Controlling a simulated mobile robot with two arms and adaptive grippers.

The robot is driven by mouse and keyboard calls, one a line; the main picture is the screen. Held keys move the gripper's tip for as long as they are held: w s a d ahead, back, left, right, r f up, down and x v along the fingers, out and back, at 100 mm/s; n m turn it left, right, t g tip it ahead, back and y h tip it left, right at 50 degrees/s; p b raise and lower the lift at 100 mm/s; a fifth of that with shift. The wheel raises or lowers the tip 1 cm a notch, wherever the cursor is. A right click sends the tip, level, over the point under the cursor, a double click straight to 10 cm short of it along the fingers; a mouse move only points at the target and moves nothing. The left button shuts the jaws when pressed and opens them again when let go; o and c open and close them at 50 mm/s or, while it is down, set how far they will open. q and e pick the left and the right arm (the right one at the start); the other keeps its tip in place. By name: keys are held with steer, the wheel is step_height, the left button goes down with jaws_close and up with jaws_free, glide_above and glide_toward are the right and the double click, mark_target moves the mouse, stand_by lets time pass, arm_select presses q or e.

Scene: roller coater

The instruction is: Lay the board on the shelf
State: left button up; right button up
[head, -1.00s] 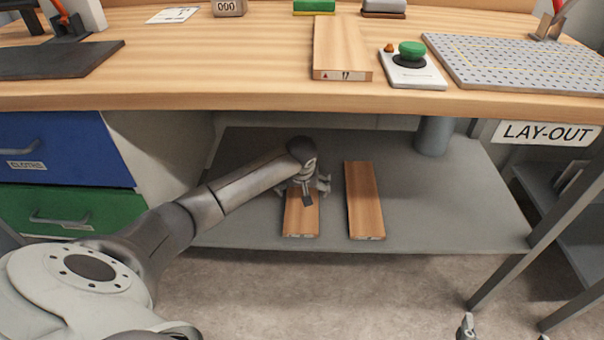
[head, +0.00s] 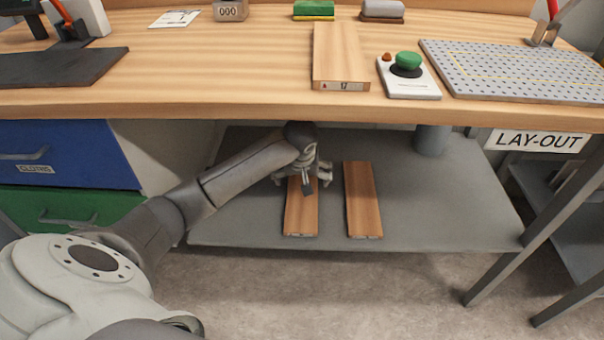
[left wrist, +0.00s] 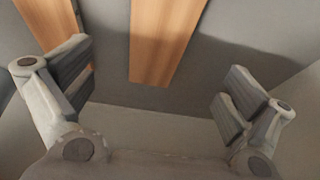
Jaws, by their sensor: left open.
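Two wooden boards lie side by side, apart, on the grey lower shelf (head: 450,210): a left board (head: 300,217) and a right board (head: 363,200). A third board (head: 340,55), with a label reading 17 on its front end, lies on the bench top. My left gripper (head: 306,180) is open over the far part of the left shelf board, hiding its far end. In the left wrist view the open fingers (left wrist: 155,80) are empty, with one board (left wrist: 165,40) showing beyond the gap and another (left wrist: 50,20) partly behind the left finger. My right gripper is out of view.
The bench edge (head: 250,107) overhangs the shelf. Blue and green drawers (head: 60,150) stand to the left, a grey post (head: 432,140) at the shelf's back right. A green-button box (head: 408,78) and a perforated plate (head: 515,70) are on the bench. The shelf's right side is clear.

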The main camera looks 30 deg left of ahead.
arm_select(q)
steer(key=s+d+f+m, duration=0.1)
steer(key=s+d+f, duration=0.1)
steer(key=d, duration=0.1)
steer(key=s+d+f+m+h, duration=0.1)
steer(key=s+d+f, duration=0.1)
steer(key=s+d, duration=0.1)
steer(key=s+d+f+m, duration=0.1)
steer(key=s+d+f, duration=0.1)
steer(key=d, duration=0.1)
steer(key=shift+s+m+h, duration=0.3)
steer(key=shift+s, duration=0.1)
steer(key=s+d+m, duration=0.2)
steer(key=s, duration=0.9)
steer(key=s+d+m+h, duration=0.1)
steer(key=s+d+m, duration=0.1)
steer(key=s, duration=0.9)
steer(key=shift+s+d+m, duration=0.3)
steer(key=shift+s+d, duration=0.05)
steer(key=shift+d, duration=0.5)
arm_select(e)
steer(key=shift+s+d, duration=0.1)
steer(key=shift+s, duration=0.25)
